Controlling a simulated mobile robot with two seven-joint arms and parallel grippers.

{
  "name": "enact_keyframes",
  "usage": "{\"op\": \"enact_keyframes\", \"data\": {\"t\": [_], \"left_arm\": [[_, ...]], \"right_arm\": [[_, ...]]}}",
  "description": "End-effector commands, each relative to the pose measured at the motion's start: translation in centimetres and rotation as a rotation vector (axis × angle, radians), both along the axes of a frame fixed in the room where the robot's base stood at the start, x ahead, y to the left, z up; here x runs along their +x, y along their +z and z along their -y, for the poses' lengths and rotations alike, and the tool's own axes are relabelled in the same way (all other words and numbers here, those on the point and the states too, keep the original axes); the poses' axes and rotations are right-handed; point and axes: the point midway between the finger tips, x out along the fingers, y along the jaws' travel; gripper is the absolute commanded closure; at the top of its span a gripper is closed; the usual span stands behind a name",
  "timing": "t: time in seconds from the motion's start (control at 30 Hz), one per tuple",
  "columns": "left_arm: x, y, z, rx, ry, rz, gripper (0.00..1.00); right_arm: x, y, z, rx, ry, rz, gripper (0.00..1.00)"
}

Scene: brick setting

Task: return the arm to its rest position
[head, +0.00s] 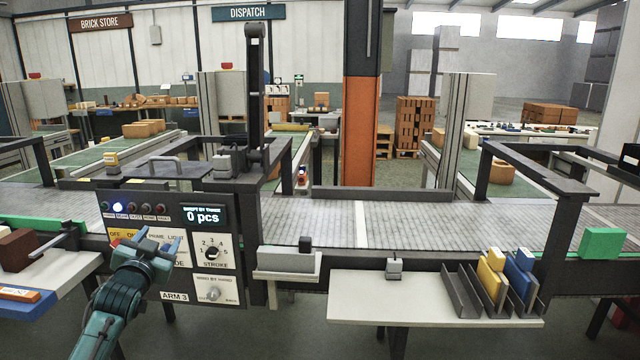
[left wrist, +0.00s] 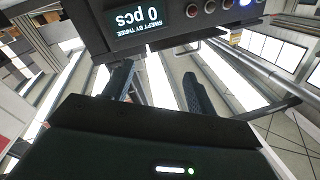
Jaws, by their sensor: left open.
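My left arm comes in from the lower left of the head view. My left gripper (head: 157,241) is open and empty, pointing up in front of the control panel (head: 224,262), over its lower left part. It hides some of the panel's lettering and whatever sits behind it there. In the left wrist view both fingers of the left gripper (left wrist: 160,90) stand apart with nothing between them. The panel display (left wrist: 145,18) shows upside down there, reading 0 pcs. I cannot tell if the gripper touches the panel. My right gripper is not in view.
The panel carries a stroke dial (head: 212,252), a lower knob (head: 213,294) and a row of lamps, one lit blue. A grey conveyor (head: 400,222) runs behind. A white shelf (head: 430,312) with yellow and blue bricks is right; a side table (head: 40,290) is left.

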Motion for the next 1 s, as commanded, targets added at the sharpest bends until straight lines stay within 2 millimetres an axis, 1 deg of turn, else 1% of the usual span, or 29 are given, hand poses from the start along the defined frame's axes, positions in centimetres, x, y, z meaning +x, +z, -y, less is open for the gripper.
{"op": "enact_keyframes", "data": {"t": [0.03,0.07,0.1,0.27,0.3,0.37,0.4,0.47,0.5,0.57,0.6,0.67,0.7,0.77,0.8,0.9,1.0], "left_arm": [[0.0,-1.3,-0.3,-0.068,0.017,-0.059,0.43],[-0.1,-2.1,-0.5,-0.111,0.028,-0.097,0.43],[-1.0,-4.1,0.5,-0.112,0.013,-0.121,0.43],[-4.5,-9.8,3.8,-0.114,-0.04,-0.192,0.43],[-5.6,-11.3,4.6,-0.117,-0.052,-0.213,0.43],[-7.5,-13.7,6.1,-0.125,-0.074,-0.246,0.43],[-9.0,-15.4,7.1,-0.132,-0.09,-0.271,0.43],[-11.6,-17.9,8.7,-0.146,-0.114,-0.313,0.43],[-13.6,-19.6,9.9,-0.158,-0.131,-0.343,0.43],[-17.0,-22.0,11.8,-0.18,-0.156,-0.388,0.43],[-19.5,-23.4,13.0,-0.198,-0.173,-0.422,0.43],[-23.2,-25.2,14.7,-0.228,-0.195,-0.468,0.43],[-25.6,-26.1,15.8,-0.248,-0.206,-0.499,0.43],[-29.1,-27.2,17.2,-0.281,-0.221,-0.54,0.43],[-31.2,-27.6,18.0,-0.301,-0.229,-0.566,0.43],[-35.5,-28.2,19.5,-0.345,-0.239,-0.615,0.43],[-38.2,-28.2,20.5,-0.375,-0.243,-0.648,0.43]], "right_arm": [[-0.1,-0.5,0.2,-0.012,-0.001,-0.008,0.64],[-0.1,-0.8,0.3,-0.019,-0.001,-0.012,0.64],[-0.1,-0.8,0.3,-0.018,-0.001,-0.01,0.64],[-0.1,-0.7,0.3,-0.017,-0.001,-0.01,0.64],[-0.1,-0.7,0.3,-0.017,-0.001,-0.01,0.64],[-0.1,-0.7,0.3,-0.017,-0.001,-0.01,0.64],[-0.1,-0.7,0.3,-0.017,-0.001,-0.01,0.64],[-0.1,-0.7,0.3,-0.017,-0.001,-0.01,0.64],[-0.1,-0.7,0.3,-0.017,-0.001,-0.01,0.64],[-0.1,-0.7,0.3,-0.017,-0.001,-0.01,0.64],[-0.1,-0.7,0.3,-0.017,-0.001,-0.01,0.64],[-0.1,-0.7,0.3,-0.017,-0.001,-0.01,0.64],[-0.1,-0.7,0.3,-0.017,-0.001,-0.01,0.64],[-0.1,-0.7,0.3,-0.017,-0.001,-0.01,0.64],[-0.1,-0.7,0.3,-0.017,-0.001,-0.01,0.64],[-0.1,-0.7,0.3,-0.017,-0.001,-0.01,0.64],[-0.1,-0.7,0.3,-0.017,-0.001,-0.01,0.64]]}}
